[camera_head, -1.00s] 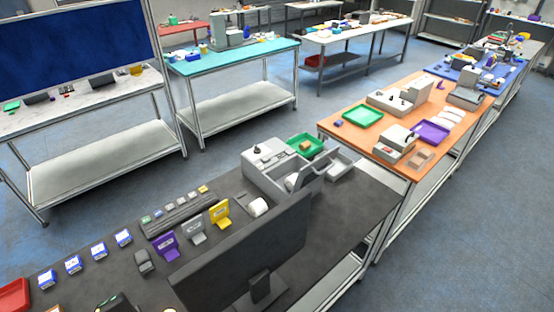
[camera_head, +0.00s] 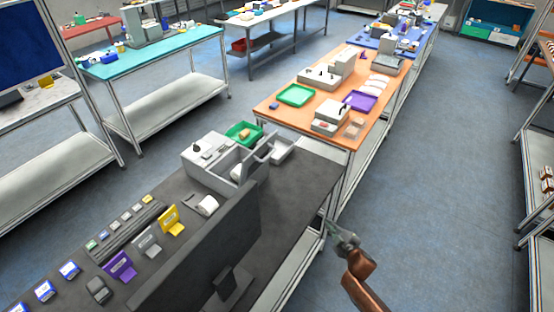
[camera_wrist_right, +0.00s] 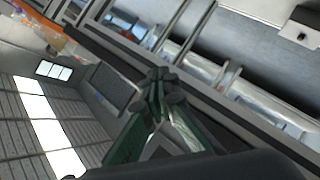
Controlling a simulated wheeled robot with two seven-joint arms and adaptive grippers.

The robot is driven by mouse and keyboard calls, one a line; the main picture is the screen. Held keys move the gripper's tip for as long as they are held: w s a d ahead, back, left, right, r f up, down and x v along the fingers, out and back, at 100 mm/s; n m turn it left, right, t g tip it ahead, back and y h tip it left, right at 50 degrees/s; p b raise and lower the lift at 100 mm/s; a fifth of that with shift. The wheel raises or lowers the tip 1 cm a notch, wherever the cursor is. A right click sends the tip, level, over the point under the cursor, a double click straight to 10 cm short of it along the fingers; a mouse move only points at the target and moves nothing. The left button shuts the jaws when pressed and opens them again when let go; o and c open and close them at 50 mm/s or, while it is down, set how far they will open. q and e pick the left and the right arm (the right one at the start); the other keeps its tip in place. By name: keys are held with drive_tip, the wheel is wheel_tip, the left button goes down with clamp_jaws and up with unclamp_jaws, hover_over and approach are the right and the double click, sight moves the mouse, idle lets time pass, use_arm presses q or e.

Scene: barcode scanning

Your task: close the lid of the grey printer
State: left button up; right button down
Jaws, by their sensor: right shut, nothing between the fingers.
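The grey printer (camera_head: 201,149) stands on the far end of the dark table, behind the monitor. Its lid (camera_head: 256,161) looks raised, tilted up at the printer's right side, with the open inside partly showing. My right gripper (camera_head: 337,229) is at the right, past the table's right edge and apart from the printer. It is shut and empty; its dark green fingers (camera_wrist_right: 158,92) meet in the right wrist view. My left gripper is in neither view.
The black monitor (camera_head: 190,270) stands between the front of the table and the printer. A small label printer with a white roll (camera_head: 207,205) and yellow (camera_head: 171,221) and purple (camera_head: 120,266) stands are nearby. A green tray (camera_head: 236,127) sits behind the printer.

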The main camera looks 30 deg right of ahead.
drive_tip(key=w+a+r+n+t+y, duration=0.1)
drive_tip(key=w+a+r+n+y, duration=0.25)
drive_tip(key=r, duration=0.55)
drive_tip(key=w+a+r+n+t+y, duration=0.1)
drive_tip(key=a+r+n+y, duration=0.25)
drive_tip(key=r+n, duration=0.5)
drive_tip(key=w+a+r+n+t+y, duration=0.1)
drive_tip(key=w+a+r+n+y, duration=0.2)
drive_tip(key=r, duration=0.8)
drive_tip(key=w+a+p, duration=0.1)
drive_tip(key=w+a, duration=0.2)
drive_tip(key=w, duration=0.2)
drive_tip(key=w+a+y+p, duration=0.1)
drive_tip(key=w+a+p, duration=0.1)
drive_tip(key=w, duration=0.3)
drive_tip(key=shift+w+a, duration=0.4)
drive_tip(key=shift+a, duration=0.2)
